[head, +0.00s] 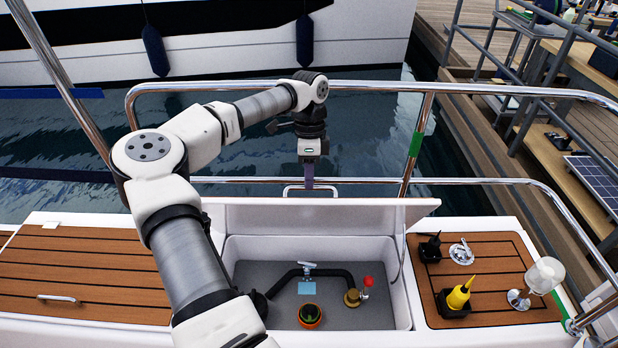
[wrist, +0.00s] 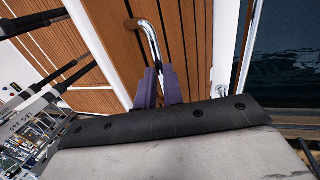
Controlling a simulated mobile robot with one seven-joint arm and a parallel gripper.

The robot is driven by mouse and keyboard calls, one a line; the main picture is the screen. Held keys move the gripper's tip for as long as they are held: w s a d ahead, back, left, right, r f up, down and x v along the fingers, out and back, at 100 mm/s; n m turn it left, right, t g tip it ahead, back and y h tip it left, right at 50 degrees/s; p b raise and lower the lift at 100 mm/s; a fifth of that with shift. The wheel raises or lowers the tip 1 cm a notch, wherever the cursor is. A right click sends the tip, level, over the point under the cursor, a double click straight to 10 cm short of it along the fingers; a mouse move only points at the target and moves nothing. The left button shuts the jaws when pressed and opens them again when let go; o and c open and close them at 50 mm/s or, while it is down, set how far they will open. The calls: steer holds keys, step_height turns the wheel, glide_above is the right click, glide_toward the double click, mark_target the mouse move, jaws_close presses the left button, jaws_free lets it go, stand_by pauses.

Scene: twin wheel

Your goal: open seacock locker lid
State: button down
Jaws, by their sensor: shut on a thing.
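The seacock locker lid (head: 340,218) stands raised at the back of the open locker (head: 235,250), its white underside facing the head camera. Its slatted teak top (wrist: 110,45) shows in the wrist view. The chrome lid handle (head: 296,187) shows above the lid's upper edge. My gripper (head: 309,184) is at the handle. In the wrist view the purple fingers of my gripper (wrist: 160,86) are shut on the bar of the handle (wrist: 149,40). The exact contact between fingers and bar is partly hidden.
Inside the locker are a black hose (head: 338,273), a red-handled valve (head: 367,283) and an orange-and-black round fitting (head: 310,315). A yellow funnel-like item (head: 459,293) and a glass-topped item (head: 543,276) stand on the right deck. Chrome rails (head: 470,88) run behind the lid.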

steer(key=shift+f, duration=0.8)
steer(key=c, duration=2)
jaws_free()
steer(key=o, duration=0.5)
steer(key=shift+w+f, duration=0.45)
steer(key=shift+w, duration=0.05)
steer(key=b+v, duration=0.1)
steer(key=v, duration=0.7)
steer(key=shift+s+b, duration=0.2)
steer(key=shift+b, duration=0.2)
steer(key=shift+r, duration=0.15)
